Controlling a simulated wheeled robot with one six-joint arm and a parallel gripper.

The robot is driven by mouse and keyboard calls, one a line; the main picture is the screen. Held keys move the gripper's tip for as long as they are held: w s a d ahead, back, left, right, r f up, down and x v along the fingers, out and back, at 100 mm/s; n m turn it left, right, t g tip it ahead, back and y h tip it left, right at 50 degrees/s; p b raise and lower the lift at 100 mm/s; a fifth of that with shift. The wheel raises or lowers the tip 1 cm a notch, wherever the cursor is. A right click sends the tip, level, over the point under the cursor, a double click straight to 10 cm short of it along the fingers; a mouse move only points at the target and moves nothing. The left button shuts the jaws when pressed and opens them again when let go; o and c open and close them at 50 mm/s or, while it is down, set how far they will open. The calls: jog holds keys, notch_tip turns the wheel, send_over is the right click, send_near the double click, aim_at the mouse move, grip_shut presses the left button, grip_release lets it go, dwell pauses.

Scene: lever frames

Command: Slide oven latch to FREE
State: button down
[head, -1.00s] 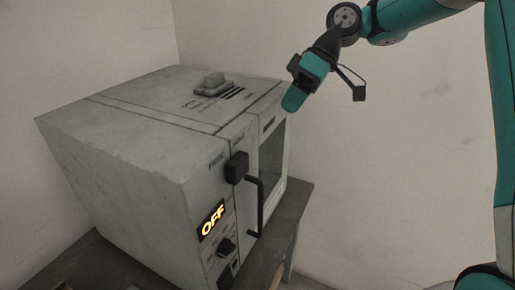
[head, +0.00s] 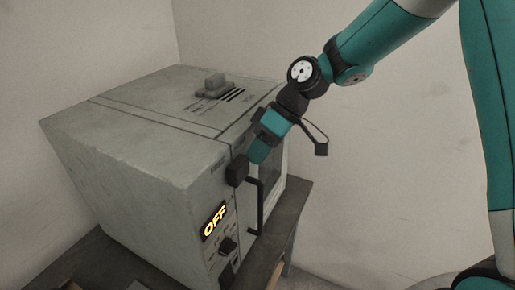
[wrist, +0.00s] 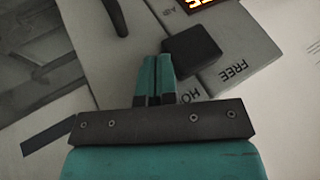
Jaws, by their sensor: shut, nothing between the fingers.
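The grey oven (head: 130,150) stands on a dark table, with its front face turned to the right. The latch is a black block (head: 237,171) on the oven front, above the lit OFF display and next to the top of the door handle. In the wrist view the black latch block (wrist: 191,50) lies just right of my fingertips, near the HO... lettering, with the FREE lettering farther right. My gripper (head: 255,155) is shut and empty, close beside the latch; it also shows in the wrist view (wrist: 154,60). I cannot tell whether it touches the block.
The black door handle (head: 254,207) stands out from the oven front just below my gripper. A dark knob (head: 227,246) sits under the OFF display (head: 214,222). A grey block (head: 213,85) is on the oven top. Open space lies right of the oven.

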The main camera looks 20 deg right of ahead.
aim_at(244, 171)
jog(key=s+a+b, duration=0.1)
jog(key=s+a, duration=0.1)
jog(key=s, duration=0.1)
jog(key=shift+s+a+f, duration=0.1)
jog(key=shift+a, duration=0.3)
jog(key=w+d, duration=0.3)
jog(key=shift+w+d+r, duration=0.3)
jog(key=shift+w, duration=0.05)
jog(key=s+b+v, duration=0.1)
jog(key=v, duration=0.8)
jog(key=shift+w+r, duration=0.2)
jog(key=shift+w, duration=0.15)
jog(key=shift+a, duration=0.1)
